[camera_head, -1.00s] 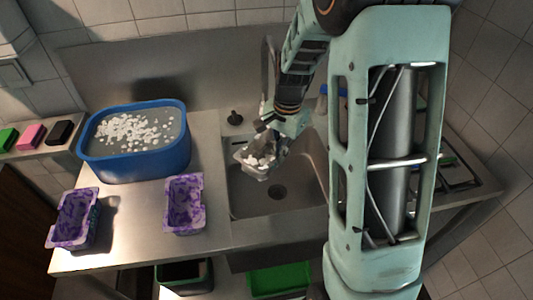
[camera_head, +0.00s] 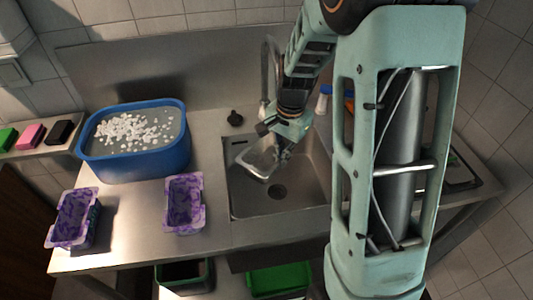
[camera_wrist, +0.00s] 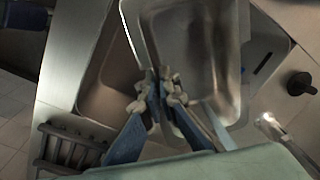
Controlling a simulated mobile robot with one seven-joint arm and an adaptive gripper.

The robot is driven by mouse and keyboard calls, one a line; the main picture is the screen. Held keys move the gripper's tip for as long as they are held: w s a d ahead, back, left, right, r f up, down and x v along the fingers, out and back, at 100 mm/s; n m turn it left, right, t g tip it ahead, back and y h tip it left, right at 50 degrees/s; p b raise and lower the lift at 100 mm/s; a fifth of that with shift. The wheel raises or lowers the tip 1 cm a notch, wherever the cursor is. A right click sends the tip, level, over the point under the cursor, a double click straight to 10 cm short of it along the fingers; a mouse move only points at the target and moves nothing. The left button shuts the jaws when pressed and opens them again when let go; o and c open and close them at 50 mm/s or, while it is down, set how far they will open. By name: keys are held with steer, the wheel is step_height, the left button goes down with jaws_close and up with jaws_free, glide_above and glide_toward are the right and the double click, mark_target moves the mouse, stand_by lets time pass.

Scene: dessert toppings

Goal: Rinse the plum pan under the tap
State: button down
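My gripper (camera_head: 284,148) is over the sink (camera_head: 300,196), in front of the tap (camera_head: 266,85). It is shut on the rim of a grey metal pan (camera_head: 260,160), which it holds tilted inside the sink area. In the wrist view the fingers (camera_wrist: 161,95) meet at the near edge of the pan (camera_wrist: 195,45), whose inside looks bare. Two purple-patterned pans stand on the counter left of the sink, one at the far left (camera_head: 73,220) and one nearer the sink (camera_head: 184,205). I cannot see water running from the tap.
A blue tub (camera_head: 140,165) of water with white lumps stands at the counter's back left. Green, pink and black blocks (camera_head: 32,136) lie on a ledge at far left. A black stopper (camera_head: 235,118) stands behind the sink. A green bin (camera_head: 278,279) is below the counter.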

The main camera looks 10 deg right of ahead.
mark_target(269, 175)
steer(key=shift+s+a, duration=1.1)
steer(key=shift+s, duration=0.3)
steer(key=shift+s+a, duration=1.1)
steer(key=shift+s, duration=0.3)
steer(key=shift+s+a+r+p, duration=0.2)
steer(key=shift+r+p, duration=0.25)
steer(key=shift+r, duration=0.05)
steer(key=shift+s+a+r+p, duration=0.65)
steer(key=shift+s+r+p, duration=0.15)
steer(key=shift+s, duration=0.1)
steer(key=shift+s+a+r+p, duration=0.65)
steer(key=shift+s+r, duration=0.1)
steer(key=shift+s, duration=0.1)
